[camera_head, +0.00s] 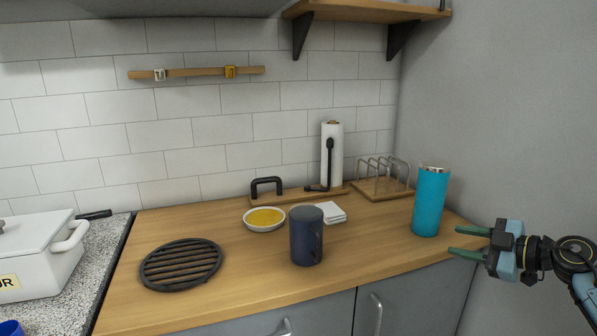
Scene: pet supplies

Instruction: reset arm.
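My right gripper (468,242) is at the right, by the right end of the wooden counter (200,306). Its two green fingers point left and are apart, with nothing between them. A blue tumbler (430,202) stands upright on the counter just left of and behind the fingertips, apart from them as far as I can tell. My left gripper is not in view.
A dark blue mug (306,236), a bowl of yellow contents (264,219), white napkins (331,213) and a black trivet (181,264) are on the counter. A paper towel roll (332,155) and a rack (383,178) stand behind. A white pot (38,262) is left.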

